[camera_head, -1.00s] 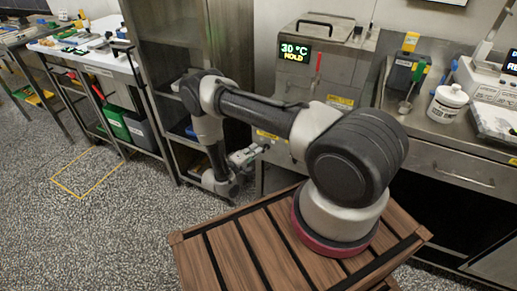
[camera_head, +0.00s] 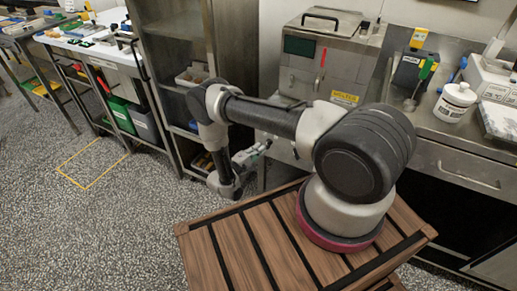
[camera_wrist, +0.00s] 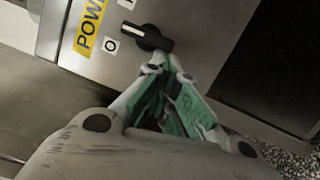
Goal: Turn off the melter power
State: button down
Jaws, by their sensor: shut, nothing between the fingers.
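The melter (camera_head: 328,68) is a steel box with a handled lid, a yellow label and a red lever, and its display (camera_head: 299,46) is dark. In the wrist view, its black power knob (camera_wrist: 148,38) sits on a steel panel beside a yellow POWER label (camera_wrist: 90,25). In the head view my gripper (camera_head: 255,150) is by the melter's lower front, where the knob is not discernible.
A counter right of the melter holds a white jar (camera_head: 455,102), a yellow-topped dark container (camera_head: 408,68) and a scale (camera_head: 495,75). A steel rack (camera_head: 165,60) stands left of the melter. A white-topped table (camera_head: 88,45) is farther left. Open floor lies in front.

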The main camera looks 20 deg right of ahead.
jog(key=shift+s+d+f, duration=0.25)
jog(key=shift+s+f, duration=0.05)
jog(key=shift+f, duration=0.1)
dwell(0.8)
jog(key=shift+a, duration=0.1)
